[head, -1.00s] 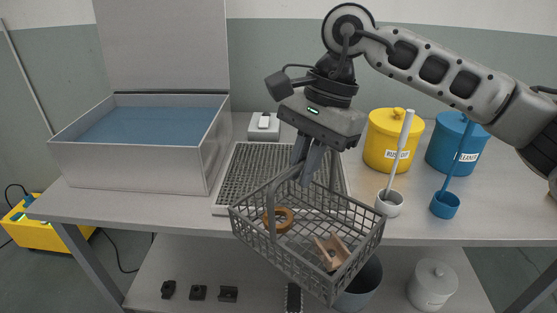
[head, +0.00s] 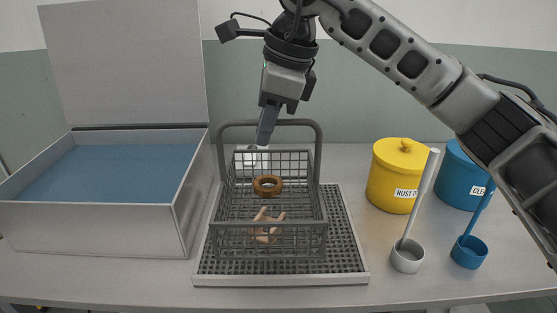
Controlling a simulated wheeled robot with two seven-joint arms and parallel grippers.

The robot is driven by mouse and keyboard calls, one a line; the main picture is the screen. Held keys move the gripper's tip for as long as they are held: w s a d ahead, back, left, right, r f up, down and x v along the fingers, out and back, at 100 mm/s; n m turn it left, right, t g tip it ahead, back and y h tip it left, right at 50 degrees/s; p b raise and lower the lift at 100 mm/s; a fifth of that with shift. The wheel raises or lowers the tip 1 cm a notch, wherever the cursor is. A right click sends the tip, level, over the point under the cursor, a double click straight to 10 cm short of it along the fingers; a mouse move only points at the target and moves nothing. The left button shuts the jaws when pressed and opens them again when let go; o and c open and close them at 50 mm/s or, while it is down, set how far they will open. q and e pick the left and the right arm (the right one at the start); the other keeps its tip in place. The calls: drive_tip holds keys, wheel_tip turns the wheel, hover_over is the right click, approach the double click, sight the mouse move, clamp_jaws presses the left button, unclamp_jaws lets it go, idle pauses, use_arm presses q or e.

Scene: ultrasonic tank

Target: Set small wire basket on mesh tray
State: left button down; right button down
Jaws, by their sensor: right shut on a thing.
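The small wire basket (head: 268,238) is dark grey with a tall arched handle. It is upright over the mesh tray (head: 345,262), a light-rimmed tray with a dark perforated surface. Its bottom looks on or very near the mesh; I cannot tell if it touches. A brown ring (head: 267,185) and a tan bracket-like part (head: 266,224) lie inside. My right gripper (head: 267,132) is shut on the top bar of the basket's handle, its fingers pointing down. My left gripper is not in view.
An open tank (head: 150,220) with blue liquid and a raised lid stands close on the left. A small white device is partly hidden behind the basket.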

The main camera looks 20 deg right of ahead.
drive_tip(key=w+d+f, duration=0.2)
drive_tip(key=w+f, duration=0.1)
drive_tip(key=w+d+f, duration=0.1)
drive_tip(key=f, duration=0.1)
drive_tip(key=shift+w+p, duration=0.3)
drive_tip(key=shift+w+d+f, duration=0.25)
drive_tip(key=shift+w+f, duration=0.2)
drive_tip(key=shift+f, duration=0.15)
wheel_tip(320, 180, down, 4)
drive_tip(key=shift+w+d+r, duration=0.15)
drive_tip(key=shift+r, duration=0.1)
drive_tip(key=c, duration=1.5)
unclamp_jaws()
drive_tip(key=v, duration=1.2)
drive_tip(key=shift+f, duration=0.1)
